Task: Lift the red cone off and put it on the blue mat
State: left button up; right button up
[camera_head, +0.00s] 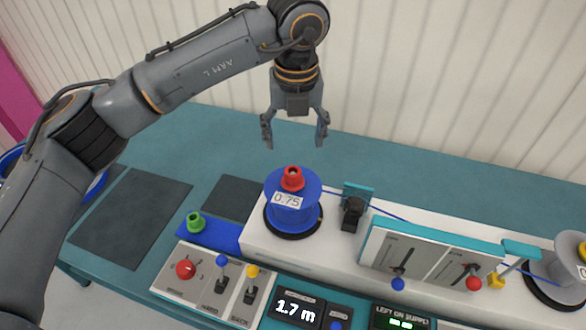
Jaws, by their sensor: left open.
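The red cone (292,179) sits on top of the blue cable reel (292,214), which carries a label reading 0.75. The blue mat (224,236) lies left of the white machine housing, with a green cone (195,222) on its left part. My left gripper (295,143) is open and empty, fingers pointing down, above and apart from the red cone. My right gripper does not show.
A control panel (203,274) with levers and a red button stands in front. Two dark mats (131,218) lie on the teal table (380,160). A grey reel (560,272) stands at far right. A blue cable runs right from the blue reel past a black guide (352,213).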

pick_arm(q)
jog(key=p, duration=0.1)
send_over(293, 173)
jog(key=f, duration=0.4)
jog(key=shift+s+d+f, duration=0.1)
jog(key=shift+s+f, duration=0.25)
jog(key=shift+f, duration=0.05)
notch_tip(293, 173, down, 3)
jog(key=shift+w+r+p, duration=0.1)
jog(key=shift+w+p, duration=0.05)
jog(key=shift+p, duration=0.85)
notch_tip(293, 173, down, 3)
jog(key=shift+w+r+p, duration=0.15)
jog(key=shift+p, duration=0.45)
jog(key=shift+f, duration=0.4)
jog(key=shift+w+f, duration=0.1)
jog(key=shift+f, duration=0.1)
jog(key=c, duration=1.2)
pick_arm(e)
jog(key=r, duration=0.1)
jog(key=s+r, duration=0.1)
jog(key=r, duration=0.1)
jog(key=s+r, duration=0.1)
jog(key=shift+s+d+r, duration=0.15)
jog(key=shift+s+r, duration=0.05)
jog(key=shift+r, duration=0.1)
